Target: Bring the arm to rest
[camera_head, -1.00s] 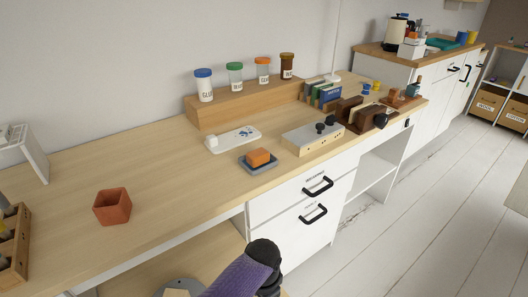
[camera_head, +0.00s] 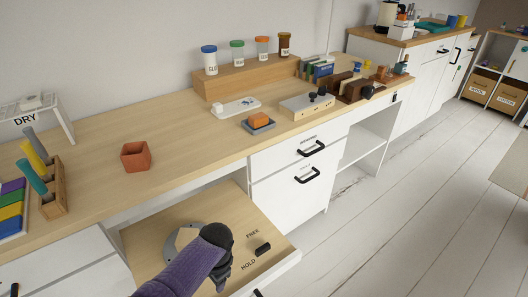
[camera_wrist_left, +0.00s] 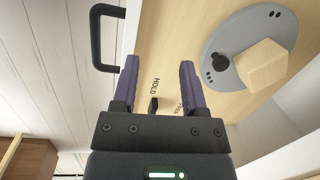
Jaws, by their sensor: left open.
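My left arm comes in from the bottom of the head view, with its purple sleeve and dark gripper (camera_head: 222,278) over an open drawer (camera_head: 150,232). In the left wrist view the two purple fingers of the left gripper (camera_wrist_left: 158,85) are apart with nothing between them. Beyond them a small black switch (camera_wrist_left: 153,105) lies on the wooden drawer surface, by the words HOLD and FREE. The switch also shows in the head view (camera_head: 263,249). A grey round plate (camera_wrist_left: 232,50) with a black knob and a pale wooden block (camera_wrist_left: 262,66) is beside the gripper. My right gripper is not in view.
A terracotta pot (camera_head: 135,156), a wooden rack of coloured sticks (camera_head: 58,190) and a grey tray with an orange block (camera_head: 259,120) stand on the desk (camera_head: 190,140). Several lidded jars stand on a wooden riser (camera_head: 240,84). The floor (camera_head: 400,200) at right is clear.

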